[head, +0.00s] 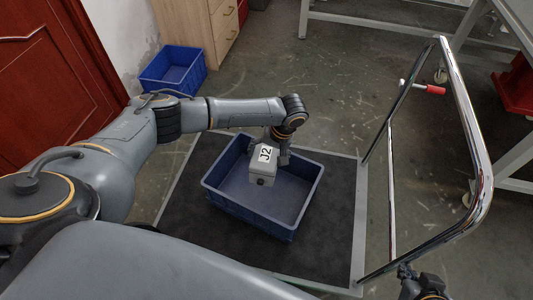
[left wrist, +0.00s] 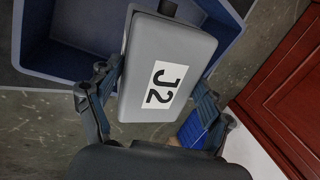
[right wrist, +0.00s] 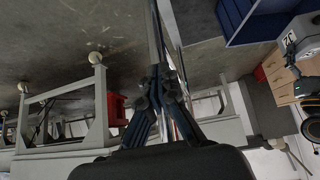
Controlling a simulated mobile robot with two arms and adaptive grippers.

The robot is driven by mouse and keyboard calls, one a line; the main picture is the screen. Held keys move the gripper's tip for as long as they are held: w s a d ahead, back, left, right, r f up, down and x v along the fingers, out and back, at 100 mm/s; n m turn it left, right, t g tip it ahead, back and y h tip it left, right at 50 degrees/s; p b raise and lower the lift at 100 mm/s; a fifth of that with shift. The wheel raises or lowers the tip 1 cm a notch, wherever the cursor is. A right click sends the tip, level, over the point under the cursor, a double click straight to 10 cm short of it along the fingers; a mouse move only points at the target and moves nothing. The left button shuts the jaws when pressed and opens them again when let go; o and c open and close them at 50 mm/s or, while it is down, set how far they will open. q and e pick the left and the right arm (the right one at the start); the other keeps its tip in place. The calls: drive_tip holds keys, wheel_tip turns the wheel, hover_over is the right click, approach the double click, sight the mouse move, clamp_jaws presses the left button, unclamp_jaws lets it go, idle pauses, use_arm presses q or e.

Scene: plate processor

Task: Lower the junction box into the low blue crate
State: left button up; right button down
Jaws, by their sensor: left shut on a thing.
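The junction box (head: 262,168) is a grey box with a white "J2" label. My left gripper (head: 278,146) is shut on it, with a finger on each side in the left wrist view (left wrist: 155,95). The box hangs over the low blue crate (head: 285,227), within its rim outline in the head view. The crate stands on the black deck of a cart, and its visible floor looks empty. The gap below the box is hard to judge.
The cart deck (head: 335,262) has bare room around the crate. The chrome handle (head: 475,150) rises at the right. A second blue crate (head: 173,75) stands on the floor by a wooden drawer cabinet (head: 200,28). A red door (head: 50,75) is at the left.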

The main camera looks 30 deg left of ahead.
sight(407, 258)
use_arm(q)
drive_tip(key=shift+f, duration=0.55)
use_arm(e)
drive_tip(key=shift+w+a, duration=0.1)
drive_tip(key=shift+w, duration=0.1)
use_arm(q)
drive_tip(key=shift+f+b, duration=0.3)
drive_tip(key=shift+f, duration=0.05)
use_arm(e)
drive_tip(key=shift+w+t, duration=0.3)
drive_tip(key=shift+t, duration=0.1)
